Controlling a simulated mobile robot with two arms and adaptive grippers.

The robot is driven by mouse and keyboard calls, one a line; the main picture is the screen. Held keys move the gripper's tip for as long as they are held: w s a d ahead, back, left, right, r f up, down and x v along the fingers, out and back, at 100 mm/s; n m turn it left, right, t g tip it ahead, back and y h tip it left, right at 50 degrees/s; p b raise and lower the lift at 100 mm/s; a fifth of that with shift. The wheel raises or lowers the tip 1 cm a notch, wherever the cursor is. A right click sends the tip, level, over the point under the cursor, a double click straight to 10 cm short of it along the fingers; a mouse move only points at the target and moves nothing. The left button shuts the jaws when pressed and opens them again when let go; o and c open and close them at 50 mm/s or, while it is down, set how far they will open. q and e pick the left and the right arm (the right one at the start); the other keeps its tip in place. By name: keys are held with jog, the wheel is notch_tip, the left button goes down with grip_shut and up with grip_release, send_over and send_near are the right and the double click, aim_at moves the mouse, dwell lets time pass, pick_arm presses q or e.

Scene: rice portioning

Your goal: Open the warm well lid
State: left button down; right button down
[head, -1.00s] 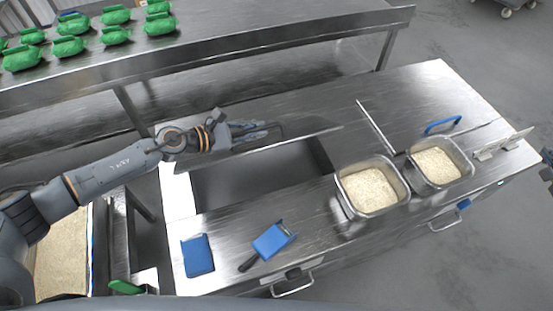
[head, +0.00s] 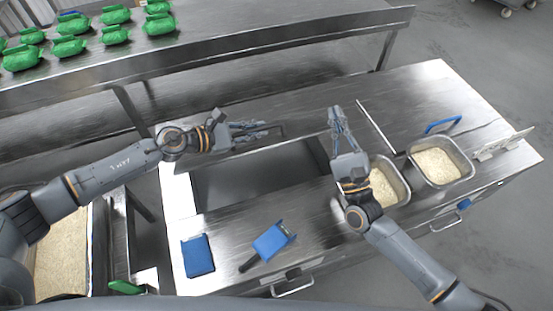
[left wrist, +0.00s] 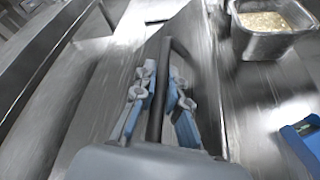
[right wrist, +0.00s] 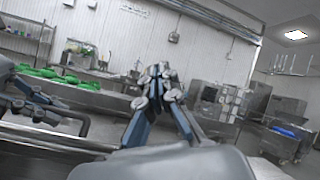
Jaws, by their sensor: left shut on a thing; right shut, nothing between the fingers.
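The steel warm well lid (head: 297,127) is raised and tilted back along the far edge of the warm well opening (head: 255,178); the dark well interior shows. My left gripper (head: 262,130) is shut on the lid's dark handle. In the left wrist view, the handle (left wrist: 157,100) runs between the two fingers (left wrist: 160,78), with the lid's steel sheet (left wrist: 100,95) beside it. My right gripper (head: 336,110) is shut and empty, above the counter just right of the lid. Its closed fingers (right wrist: 160,72) also show in the right wrist view.
Two steel pans of rice, one partly behind my right arm (head: 388,186) and one clear (head: 437,166), sit at the right. A blue scoop (head: 273,240) and blue flat item (head: 198,255) lie in front. Green packets (head: 115,35) stand on the back table.

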jog(key=s+a+f+m+g, duration=0.1)
jog(key=s+a+f+m, duration=0.1)
jog(key=f, duration=0.4)
jog(key=s+a+f+m+g, duration=0.1)
jog(key=s+a+f+m, duration=0.1)
jog(key=s+f, duration=0.4)
jog(key=s+a+f+m+g+h, duration=0.1)
jog(key=s+a+f+m+g, duration=0.1)
jog(key=s+a+f, duration=0.2)
jog(key=shift+s+a+f+m, duration=0.15)
jog(key=shift+s+f+m, duration=0.05)
jog(key=shift+s+f, duration=0.3)
jog(key=shift+s+a+f+m, duration=0.15)
jog(key=shift+s+f+m, duration=0.05)
jog(key=shift+s+f, duration=0.25)
jog(key=shift+w+a, duration=0.15)
jog(key=shift+w, duration=0.05)
jog(key=r+x, duration=0.2)
jog(key=x, duration=1)
jog(key=shift+s+r, duration=0.2)
jog(key=shift+r, duration=0.05)
pick_arm(q)
jog(key=shift+r, duration=0.1)
